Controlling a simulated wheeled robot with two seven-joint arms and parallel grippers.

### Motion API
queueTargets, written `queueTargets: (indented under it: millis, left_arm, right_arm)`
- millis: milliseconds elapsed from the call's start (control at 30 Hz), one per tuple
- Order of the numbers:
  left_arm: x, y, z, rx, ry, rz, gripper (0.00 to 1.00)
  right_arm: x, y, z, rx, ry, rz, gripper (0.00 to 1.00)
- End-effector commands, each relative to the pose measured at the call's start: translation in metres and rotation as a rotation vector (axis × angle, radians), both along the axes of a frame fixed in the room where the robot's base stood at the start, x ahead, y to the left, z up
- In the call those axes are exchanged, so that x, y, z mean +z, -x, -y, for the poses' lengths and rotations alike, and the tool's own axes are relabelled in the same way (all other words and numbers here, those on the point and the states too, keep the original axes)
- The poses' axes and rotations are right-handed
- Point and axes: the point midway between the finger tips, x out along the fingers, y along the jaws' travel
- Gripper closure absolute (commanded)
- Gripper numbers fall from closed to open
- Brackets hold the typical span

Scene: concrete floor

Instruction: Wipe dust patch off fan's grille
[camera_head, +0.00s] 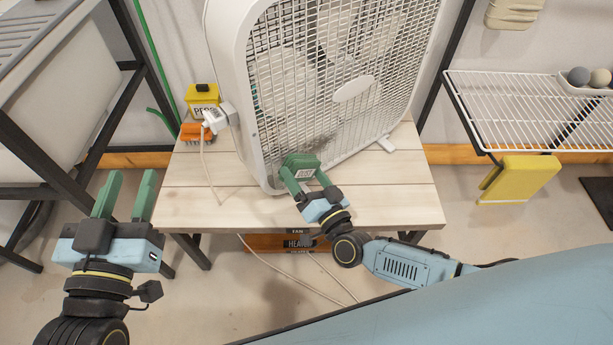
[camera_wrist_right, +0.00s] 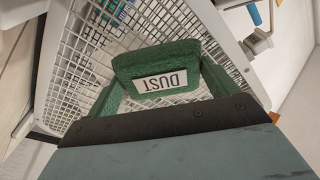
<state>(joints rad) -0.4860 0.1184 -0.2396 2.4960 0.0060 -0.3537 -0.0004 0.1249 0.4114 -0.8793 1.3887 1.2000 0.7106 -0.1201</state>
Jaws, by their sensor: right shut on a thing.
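The white box fan (camera_head: 233,70) stands upright on a pale wooden table (camera_head: 400,205). A dark grey dust patch (camera_head: 320,142) shows low on its white grille. My right gripper (camera_head: 305,181) is shut on a green block labelled DUST (camera_head: 299,166), low in front of the grille just below the patch. The wrist view shows the block (camera_wrist_right: 157,65) between the green fingers, with the grille close behind; whether they touch is unclear. My left gripper (camera_head: 126,192) is open and empty, left of the table.
A yellow box (camera_head: 201,98), an orange piece (camera_head: 194,132) and a white plug with a cord (camera_head: 216,121) sit left of the fan. A white wire shelf (camera_head: 520,100) with a hanging yellow cloth (camera_head: 522,178) is at right. A dark-framed rack (camera_head: 50,140) is at left.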

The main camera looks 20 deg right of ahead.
Motion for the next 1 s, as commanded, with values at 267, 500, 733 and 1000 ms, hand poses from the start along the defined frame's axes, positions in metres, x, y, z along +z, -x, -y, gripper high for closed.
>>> queueTargets:
  millis: [267, 500, 733, 1000]
  left_arm:
    - [0.000, 0.000, 0.000, 0.000, 0.000, -0.001, 0.64]
    - [-0.001, 0.000, 0.000, 0.001, 0.000, -0.001, 0.64]
    - [-0.002, 0.000, 0.000, 0.000, 0.000, -0.001, 0.64]
    - [-0.004, 0.000, 0.000, 0.000, 0.000, -0.001, 0.64]
  right_arm:
    - [0.000, 0.000, 0.000, 0.000, 0.000, 0.000, 0.32]
    - [0.000, -0.002, -0.001, 0.000, 0.000, 0.001, 0.32]
    - [0.000, -0.007, -0.003, 0.000, -0.001, 0.001, 0.32]
    - [0.000, -0.012, -0.004, -0.001, 0.000, 0.001, 0.32]
